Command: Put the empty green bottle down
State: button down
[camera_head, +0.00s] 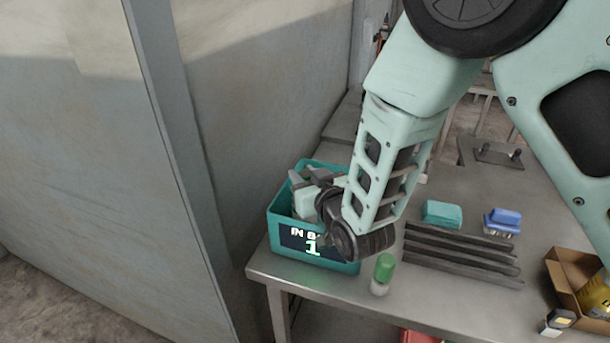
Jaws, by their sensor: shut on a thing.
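My gripper (306,182) is at the end of my lowered arm, over and partly inside a teal bin (318,262) at the table's left end. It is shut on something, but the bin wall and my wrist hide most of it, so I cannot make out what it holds. A small bottle with a green upper part and a pale lower part (383,272) stands upright on the table's front edge, right of the bin and apart from my gripper. I cannot tell whether it is empty.
Dark bars (462,254) lie right of the small bottle. A teal block (442,214) and a blue brush (502,221) lie behind them. A cardboard box (568,278) stands at the right. A grey wall panel (150,130) is close on the left.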

jog(key=c, duration=1.1)
grip_release()
jog(key=shift+f, duration=0.1)
jog(key=shift+c, duration=0.2)
jog(key=shift+r, duration=0.2)
jog(key=shift+s+d+f, duration=0.1)
jog(key=shift+s+d, duration=0.05)
jog(key=shift+s, duration=0.15)
jog(key=p+v, duration=0.7)
jog(key=v, duration=0.4)
jog(key=shift+s+r+p, duration=0.2)
jog(key=shift+p, duration=0.15)
